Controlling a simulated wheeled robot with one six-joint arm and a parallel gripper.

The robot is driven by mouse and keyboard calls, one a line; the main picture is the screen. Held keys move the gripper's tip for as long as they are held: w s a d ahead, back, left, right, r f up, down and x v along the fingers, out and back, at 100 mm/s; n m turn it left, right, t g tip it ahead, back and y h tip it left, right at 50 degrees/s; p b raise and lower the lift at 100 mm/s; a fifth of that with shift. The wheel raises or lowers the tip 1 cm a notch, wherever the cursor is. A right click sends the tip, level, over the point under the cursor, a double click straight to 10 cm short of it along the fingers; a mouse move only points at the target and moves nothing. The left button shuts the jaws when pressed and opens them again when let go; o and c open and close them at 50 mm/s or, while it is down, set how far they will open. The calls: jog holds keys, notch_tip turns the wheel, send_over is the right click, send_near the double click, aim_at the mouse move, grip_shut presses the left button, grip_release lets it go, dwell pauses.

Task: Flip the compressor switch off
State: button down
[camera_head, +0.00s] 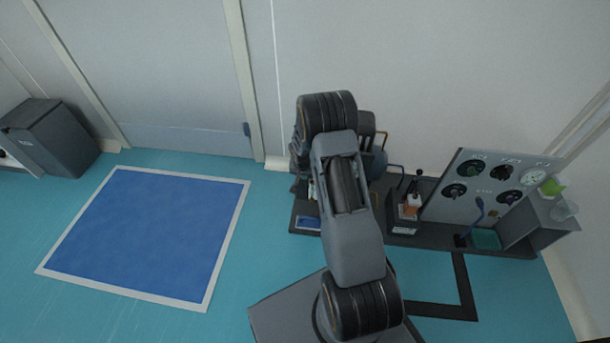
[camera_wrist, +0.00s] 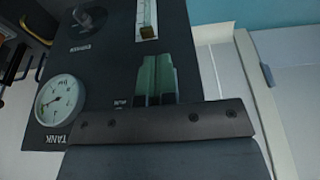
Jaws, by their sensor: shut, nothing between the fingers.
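In the wrist view, my gripper (camera_wrist: 157,60) is shut and empty, its greenish-grey fingers pointing up the picture over a dark control panel (camera_wrist: 105,65). A pale upright strip with a brass-coloured piece (camera_wrist: 148,33) at its lower end sits on the panel just beyond the fingertips. It may be the compressor switch, but its label is not readable. A small gap shows between it and the fingertips; contact cannot be told. In the head view, my arm hides the gripper and most of this panel.
A round white gauge (camera_wrist: 60,99) marked TANK and a dark knob (camera_wrist: 88,17) are on the panel. In the head view, a grey gauge board (camera_head: 480,190) stands right of my arm. A blue floor mat (camera_head: 145,235) lies left on clear floor.

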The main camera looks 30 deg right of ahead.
jog(key=shift+s+f+b, duration=0.2)
jog(key=shift+f+b, duration=0.1)
jog(key=shift+f, duration=0.05)
jog(key=shift+w+d, duration=0.1)
jog(key=shift+d, duration=0.05)
jog(key=shift+w+d+r+p, duration=0.3)
jog(key=shift+w+r, duration=0.05)
jog(key=shift+w, duration=0.15)
